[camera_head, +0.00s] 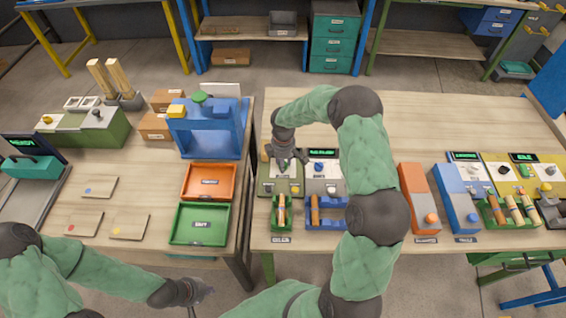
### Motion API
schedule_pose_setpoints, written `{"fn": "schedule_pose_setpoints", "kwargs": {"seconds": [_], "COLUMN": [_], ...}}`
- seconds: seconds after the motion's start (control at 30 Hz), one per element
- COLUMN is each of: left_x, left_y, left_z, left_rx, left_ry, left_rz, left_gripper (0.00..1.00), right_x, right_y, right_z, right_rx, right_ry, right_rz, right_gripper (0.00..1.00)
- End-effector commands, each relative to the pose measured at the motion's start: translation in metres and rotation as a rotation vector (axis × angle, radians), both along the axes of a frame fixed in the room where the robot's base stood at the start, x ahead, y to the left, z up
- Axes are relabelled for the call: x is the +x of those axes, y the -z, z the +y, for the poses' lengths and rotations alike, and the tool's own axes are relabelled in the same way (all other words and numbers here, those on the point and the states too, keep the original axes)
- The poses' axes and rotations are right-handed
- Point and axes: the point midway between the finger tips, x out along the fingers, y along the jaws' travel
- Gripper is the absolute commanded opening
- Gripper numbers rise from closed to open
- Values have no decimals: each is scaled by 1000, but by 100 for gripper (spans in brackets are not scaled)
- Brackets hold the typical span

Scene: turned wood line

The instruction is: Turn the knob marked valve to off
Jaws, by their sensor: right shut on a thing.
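My right gripper (287,163) reaches down from above onto an olive-green panel (270,189) at the left end of the right bench. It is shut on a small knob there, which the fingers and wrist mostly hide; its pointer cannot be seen. The panel's small labels are too small to read, so I cannot tell the valve marking.
An orange tray (209,198), a green tray (174,231) and a blue press (210,155) stand on the left bench. A green holder (281,238) and a blue holder (330,225) with wooden handles sit before the panels. The right bench's back is clear.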

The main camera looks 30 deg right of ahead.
Motion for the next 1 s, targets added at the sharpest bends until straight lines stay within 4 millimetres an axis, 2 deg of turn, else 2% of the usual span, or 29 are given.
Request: {"fn": "schedule_pose_setpoints", "kwargs": {"seconds": [0.1,0.13,0.2,0.53,0.67,0.77,1.0], "left_x": [0,0,0,0,0,0,0], "left_y": [0,0,0,0,0,0,0], "left_z": [0,0,0,0,0,0,0], "left_rx": [0,0,0,0,0,0,0], "left_ry": [0,0,0,0,0,0,0], "left_rz": [0,0,0,0,0,0,0], "left_gripper": [0,0,0,0,0,0,0], "right_x": [-2,-2,-2,-1,0,1,0], "right_y": [2,2,1,0,-8,-22,-69], "right_z": [0,0,0,0,0,-1,0], "right_rx": [-1,-1,-1,0,-1,-2,-2], "right_ry": [-2,-2,-1,0,0,0,-1], "right_rz": [6,6,6,1,0,-3,-1], "right_gripper": [2,37,57,58,58,58,58]}}
